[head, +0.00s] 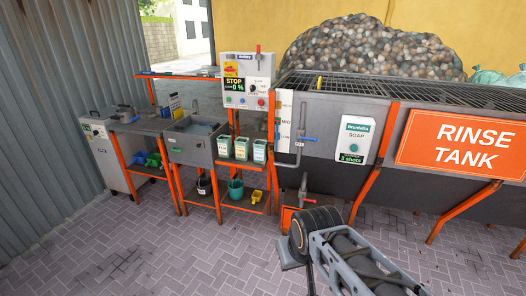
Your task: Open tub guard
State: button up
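The rinse tank (380,110) is a long grey tub on orange legs at the right, with an orange sign. A dark metal mesh guard (420,92) lies flat across its top and looks closed. A small yellow piece (319,84), perhaps a handle, stands up at the guard's left part. My arm reaches in from the bottom edge, its dark end (314,226) low in front of the tank, well below and apart from the guard. The gripper's fingers cannot be made out.
A control panel (247,82) reads STOP 0 %. A sink (197,140) and a grey cabinet (105,155) stand left. A heap of pebble-like pieces (370,48) rises behind. The paved floor (150,245) is clear at left.

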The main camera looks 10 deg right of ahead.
aim_at(319, 81)
jog(key=z, duration=0.35)
jog(key=i, duration=0.55)
jog(key=z, duration=0.55)
jog(key=i, duration=1.1)
jog(key=u, duration=0.15)
